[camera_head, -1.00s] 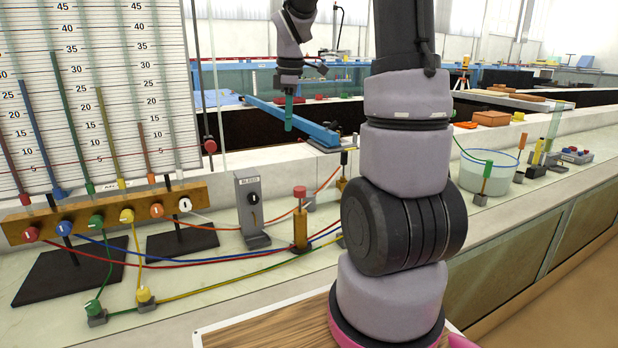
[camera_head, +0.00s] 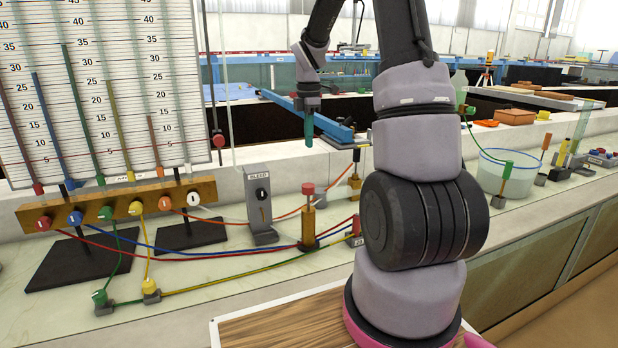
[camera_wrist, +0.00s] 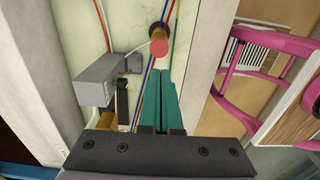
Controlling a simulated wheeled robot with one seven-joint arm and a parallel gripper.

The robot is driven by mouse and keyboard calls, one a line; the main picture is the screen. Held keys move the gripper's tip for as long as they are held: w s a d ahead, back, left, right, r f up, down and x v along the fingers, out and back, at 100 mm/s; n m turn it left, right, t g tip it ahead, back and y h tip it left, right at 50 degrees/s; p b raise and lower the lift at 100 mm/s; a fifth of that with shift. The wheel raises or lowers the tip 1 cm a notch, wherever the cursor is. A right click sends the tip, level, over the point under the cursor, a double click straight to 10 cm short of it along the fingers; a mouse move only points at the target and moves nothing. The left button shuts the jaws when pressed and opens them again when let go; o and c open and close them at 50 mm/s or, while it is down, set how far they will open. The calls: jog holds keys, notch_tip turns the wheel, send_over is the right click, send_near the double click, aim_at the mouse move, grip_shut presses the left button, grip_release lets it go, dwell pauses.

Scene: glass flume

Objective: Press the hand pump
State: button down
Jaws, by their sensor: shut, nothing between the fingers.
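The hand pump (camera_head: 308,222) is a brass-coloured cylinder with a red knob (camera_head: 308,188) on top, standing upright on the bench. In the wrist view the red knob (camera_wrist: 159,48) is just beyond my fingertips, seen from above. My gripper (camera_head: 309,142) has teal fingers pointing down, above the pump's knob in the head view with a visible gap. It also shows in the wrist view (camera_wrist: 164,72), fingers together and empty. How far behind the pump it hangs is hard to tell.
A grey block marked BLEED (camera_head: 259,208) stands left of the pump. A wooden manifold (camera_head: 120,203) with coloured valves and tubes is further left. Tubes run along the bench by the pump's base. A clear water container (camera_head: 506,175) is at right.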

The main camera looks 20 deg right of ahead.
aim_at(309, 186)
notch_tip(309, 186, down, 12)
jog(key=shift+f, duration=0.25)
dwell(0.3)
notch_tip(309, 186, down, 4)
jog(key=shift+f, duration=0.25)
jog(key=shift+s+f, duration=0.15)
jog(key=shift+f, duration=0.15)
